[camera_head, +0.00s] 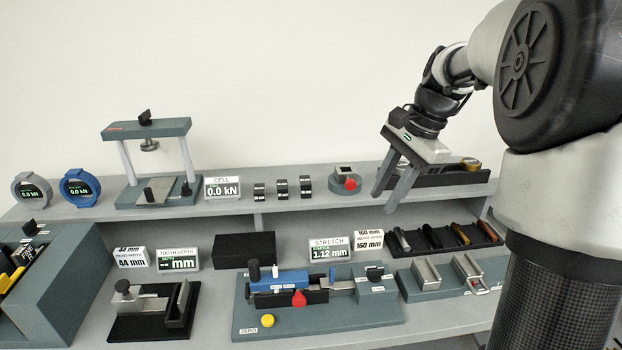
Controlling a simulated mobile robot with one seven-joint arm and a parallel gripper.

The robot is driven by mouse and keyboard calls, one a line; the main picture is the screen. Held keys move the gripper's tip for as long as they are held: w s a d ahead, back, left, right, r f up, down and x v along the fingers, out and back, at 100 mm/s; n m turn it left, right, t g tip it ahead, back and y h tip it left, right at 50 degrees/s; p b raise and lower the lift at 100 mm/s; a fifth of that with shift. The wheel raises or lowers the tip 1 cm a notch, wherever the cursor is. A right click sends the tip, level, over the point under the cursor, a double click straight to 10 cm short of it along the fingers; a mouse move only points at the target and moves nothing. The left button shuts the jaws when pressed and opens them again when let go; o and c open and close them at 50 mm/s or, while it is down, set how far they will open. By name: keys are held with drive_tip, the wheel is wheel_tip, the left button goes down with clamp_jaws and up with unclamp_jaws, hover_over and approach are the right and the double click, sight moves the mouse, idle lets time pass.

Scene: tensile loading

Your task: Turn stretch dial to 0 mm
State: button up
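The stretch display (330,250) stands on the lower shelf and reads 1.12 mm. In front of it is the stretch fixture (350,318), a grey-green base with a blue block (280,281), a red knob (299,299) and a black knob (374,272) on the right end. A yellow button (268,320) sits at its front left, beside a ZERO label (248,331). I cannot tell which knob is the stretch dial. My gripper (387,200) is open and empty, fingers pointing down, above and behind the fixture's right end, apart from everything below.
A card reading 160 mm (369,240) stands right of the display. A black tray of several specimens (448,241) and metal holders (440,275) lie further right. A black block (244,250) stands behind the fixture. A tooth depth gauge (150,312) is at left. A load frame (150,160) stands on the upper shelf.

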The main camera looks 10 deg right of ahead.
sight(377, 268)
drive_tip(key=w+d+f+m+g+y+b, duration=0.1)
drive_tip(key=w+d+f+m+y+b, duration=0.1)
drive_tip(key=d+f+m, duration=0.4)
drive_tip(key=shift+n+h, duration=0.3)
drive_tip(key=shift+n, duration=0.6)
drive_tip(key=b+x, duration=0.1)
drive_tip(key=x, duration=0.4)
drive_tip(key=d+b+x, duration=0.1)
drive_tip(key=x, duration=0.5)
drive_tip(key=s+d+f+b+x, duration=0.1)
drive_tip(key=x, duration=0.5)
drive_tip(key=shift+r, duration=0.15)
clamp_jaws()
